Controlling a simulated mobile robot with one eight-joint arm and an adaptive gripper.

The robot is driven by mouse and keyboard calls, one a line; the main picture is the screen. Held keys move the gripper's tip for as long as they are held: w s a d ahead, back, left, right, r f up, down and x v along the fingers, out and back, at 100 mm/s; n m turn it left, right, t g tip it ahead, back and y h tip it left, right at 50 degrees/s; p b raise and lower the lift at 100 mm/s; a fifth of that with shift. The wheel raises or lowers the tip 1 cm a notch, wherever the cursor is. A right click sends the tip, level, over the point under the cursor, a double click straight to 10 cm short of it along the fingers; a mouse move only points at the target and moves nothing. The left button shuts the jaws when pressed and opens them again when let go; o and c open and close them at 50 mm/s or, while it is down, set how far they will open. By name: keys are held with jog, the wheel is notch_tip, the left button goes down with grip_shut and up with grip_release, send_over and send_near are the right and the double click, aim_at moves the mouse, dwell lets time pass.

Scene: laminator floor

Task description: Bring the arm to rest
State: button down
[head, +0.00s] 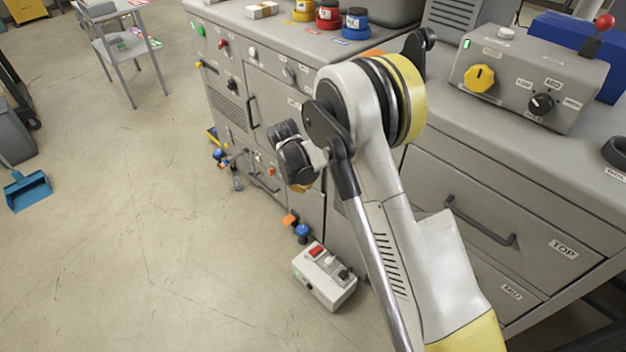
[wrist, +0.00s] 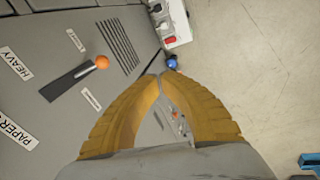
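My arm reaches from the lower right up to a yellow-banded joint in the head view, then folds down in front of the grey cabinet (head: 270,110). My gripper (wrist: 166,75) shows in the wrist view as two yellow fingers curved in, with their tips together. Nothing shows between the tips. In the head view the wrist hangs beside the cabinet front, and the fingers are mostly hidden behind it. The wrist view looks down past the cabinet's labelled face, with an orange-knobbed lever (wrist: 101,62), to the floor.
A white control box (head: 324,277) with a red switch stands on the floor below the wrist. A grey drawer unit (head: 480,200) carries a control box with a yellow knob (head: 480,78). A blue dustpan (head: 27,190) lies far left. The floor at left is mostly clear.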

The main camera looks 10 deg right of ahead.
jog(key=shift+s+a+r, duration=0.15)
jog(key=shift+s+a, duration=0.05)
jog(key=shift+a, duration=0.05)
dwell(0.4)
jog(key=s+d+r+m+t, duration=0.1)
jog(key=s+d+r, duration=0.15)
jog(key=r, duration=0.45)
jog(key=s+d+r+y, duration=0.15)
jog(key=s+r, duration=0.25)
jog(key=r, duration=0.4)
jog(key=s+d+r+m+t, duration=0.1)
jog(key=s+d+r, duration=0.2)
jog(key=r, duration=0.4)
jog(key=s+d+r+m+t, duration=0.1)
jog(key=s+d+r, duration=0.1)
jog(key=s, duration=0.8)
jog(key=s+d+r+m+t, duration=0.1)
jog(key=s+d+r, duration=0.2)
jog(key=s, duration=0.8)
jog(key=shift+r+m+t+y, duration=0.25)
jog(key=shift+m+t+y, duration=0.1)
jog(key=shift+m+t, duration=0.05)
jog(key=shift+d, duration=0.1)
